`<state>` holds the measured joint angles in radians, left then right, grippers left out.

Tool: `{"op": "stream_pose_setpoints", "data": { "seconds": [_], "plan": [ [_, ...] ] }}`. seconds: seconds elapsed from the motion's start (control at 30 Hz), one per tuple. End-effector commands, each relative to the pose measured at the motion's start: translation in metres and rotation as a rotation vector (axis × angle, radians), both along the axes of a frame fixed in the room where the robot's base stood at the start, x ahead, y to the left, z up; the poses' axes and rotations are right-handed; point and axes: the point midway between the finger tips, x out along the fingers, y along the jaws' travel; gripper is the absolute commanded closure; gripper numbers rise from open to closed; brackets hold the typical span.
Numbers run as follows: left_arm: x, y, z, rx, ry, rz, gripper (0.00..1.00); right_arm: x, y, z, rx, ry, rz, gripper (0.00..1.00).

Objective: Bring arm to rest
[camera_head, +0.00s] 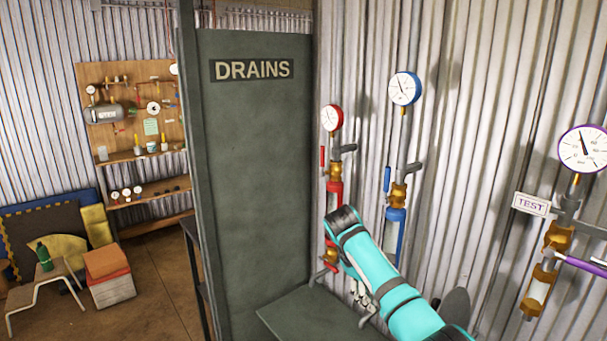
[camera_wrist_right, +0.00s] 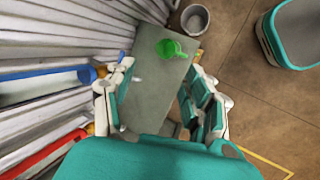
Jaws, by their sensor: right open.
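My right arm (camera_head: 385,285), teal with dark bands, reaches in from the bottom right in the head view. Its right gripper (camera_head: 360,300) hangs at the bend, in front of the corrugated wall and by a dark green-grey table. In the right wrist view, the right gripper (camera_wrist_right: 160,78) has its fingers spread apart. Nothing is between them but a view down onto the table (camera_wrist_right: 150,85). My left gripper is in neither view.
Red (camera_head: 334,195), blue (camera_head: 395,222) and purple (camera_head: 580,265) valve handles or pipes with gauges line the wall close by. A "DRAINS" panel (camera_head: 255,190) stands left. A green cup (camera_wrist_right: 172,50) sits on the table; a grey bucket (camera_wrist_right: 195,20) is beyond.

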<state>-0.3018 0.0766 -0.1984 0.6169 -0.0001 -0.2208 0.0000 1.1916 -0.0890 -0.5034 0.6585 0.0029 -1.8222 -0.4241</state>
Motion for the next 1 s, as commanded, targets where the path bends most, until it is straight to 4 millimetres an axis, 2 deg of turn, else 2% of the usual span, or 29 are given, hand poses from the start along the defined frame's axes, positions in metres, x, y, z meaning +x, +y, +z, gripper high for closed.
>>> {"op": "stream_pose_setpoints", "data": {
  "seconds": [0.03, 0.27, 0.37, 0.57, 0.67, 0.77, 0.8, 0.87, 0.9, 0.97, 1.0],
  "plan": [
    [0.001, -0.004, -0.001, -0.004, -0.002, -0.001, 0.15, -0.002, 0.0, -0.011, 0.005, 0.005, 0.001, 0.47],
    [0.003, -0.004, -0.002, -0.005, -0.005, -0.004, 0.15, -0.006, -0.002, -0.054, 0.034, 0.005, -0.003, 0.47],
    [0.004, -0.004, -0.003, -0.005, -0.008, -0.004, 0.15, -0.01, -0.002, -0.081, 0.053, 0.006, -0.005, 0.47],
    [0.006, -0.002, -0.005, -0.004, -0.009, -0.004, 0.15, -0.026, -0.005, -0.152, 0.1, 0.005, -0.016, 0.47],
    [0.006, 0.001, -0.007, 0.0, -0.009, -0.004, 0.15, -0.042, -0.006, -0.2, 0.133, 0.007, -0.03, 0.47],
    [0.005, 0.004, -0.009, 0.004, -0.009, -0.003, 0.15, -0.07, -0.009, -0.264, 0.177, 0.008, -0.05, 0.47],
    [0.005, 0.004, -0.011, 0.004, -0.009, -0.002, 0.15, -0.084, -0.01, -0.292, 0.196, 0.008, -0.062, 0.47],
    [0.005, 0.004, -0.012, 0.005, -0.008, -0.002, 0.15, -0.108, -0.013, -0.332, 0.225, 0.004, -0.082, 0.47],
    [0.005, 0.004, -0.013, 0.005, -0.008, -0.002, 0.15, -0.126, -0.014, -0.357, 0.243, 0.003, -0.096, 0.47],
    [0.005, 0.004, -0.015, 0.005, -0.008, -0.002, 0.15, -0.154, -0.016, -0.393, 0.271, -0.002, -0.119, 0.47],
    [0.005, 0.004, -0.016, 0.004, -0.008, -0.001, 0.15, -0.175, -0.018, -0.417, 0.287, -0.003, -0.134, 0.47]
  ]
}}
